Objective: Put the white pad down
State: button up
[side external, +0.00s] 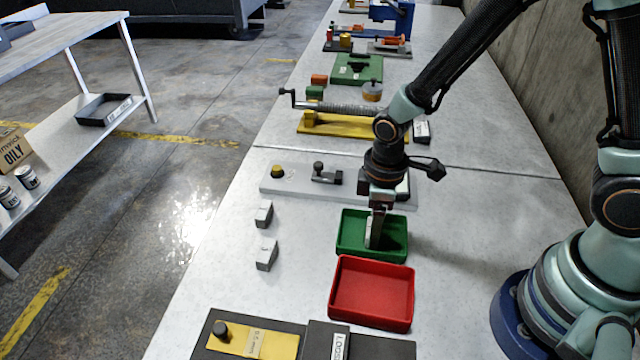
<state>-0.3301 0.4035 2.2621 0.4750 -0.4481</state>
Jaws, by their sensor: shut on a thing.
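My gripper (377,212) points down over the green tray (397,252) and is shut on a small whitish pad (372,236). The pad is upright between the fingers, at the left part of the tray. I cannot tell whether it touches the tray floor. Two similar white-grey blocks, one (264,213) behind the other (267,254), stand on the table left of the trays.
An empty red tray (372,290) sits just in front of the green one. A grey plate (295,183) with a yellow knob lies behind, then a yellow fixture (340,124) with a screw. A black board (215,340) with a yellow plate is at the front. The table's left edge is clear.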

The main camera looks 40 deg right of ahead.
jog(key=shift+f, duration=0.15)
jog(key=o, duration=1.2)
jog(key=shift+o, duration=0.2)
notch_tip(320, 180, up, 12)
jog(key=s+d+r+m+t, duration=0.2)
jog(key=d+r+m+t, duration=0.3)
jog(key=d+r+m, duration=0.4)
jog(key=shift+d+r+t, duration=0.3)
jog(key=shift+d+r, duration=0.45)
jog(key=shift+r, duration=0.4)
